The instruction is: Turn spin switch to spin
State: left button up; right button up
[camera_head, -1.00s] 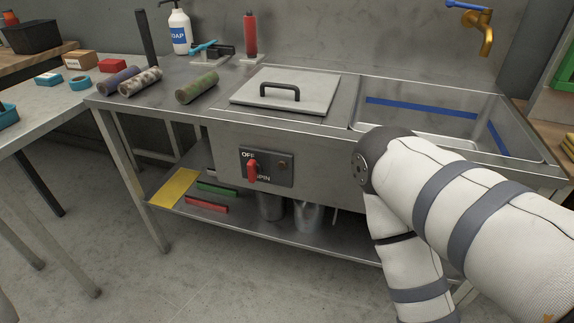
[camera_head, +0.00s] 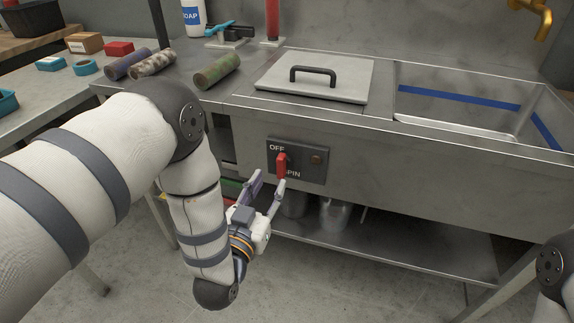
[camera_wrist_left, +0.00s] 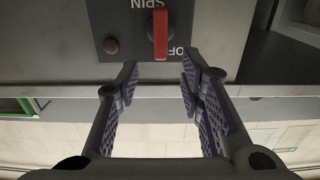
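The spin switch is a red handle (camera_head: 282,164) on a dark panel (camera_head: 312,152) on the front of the metal sink unit. The handle stands roughly vertical between the word OFF at upper left and SPIN at lower right. In the left wrist view the picture is inverted, and the red handle (camera_wrist_left: 160,36) shows at the top. My left gripper (camera_head: 269,178) is open and empty, just below and in front of the switch. In the left wrist view its fingers (camera_wrist_left: 158,65) are spread to either side of the handle's line, with no contact visible. My right gripper is out of view.
A round brownish button (camera_head: 316,159) sits beside the handle. A lidded top (camera_head: 330,85) and a sink basin (camera_head: 470,110) are above. A lower shelf (camera_head: 400,245) holds metal containers. My right arm (camera_head: 553,275) shows at the right edge.

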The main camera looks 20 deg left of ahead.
aim_at(279, 165)
pick_arm(q)
jog(key=w, duration=0.7)
jog(key=shift+w+d+b, duration=0.1)
jog(key=shift+w+b, duration=0.25)
grip_shut()
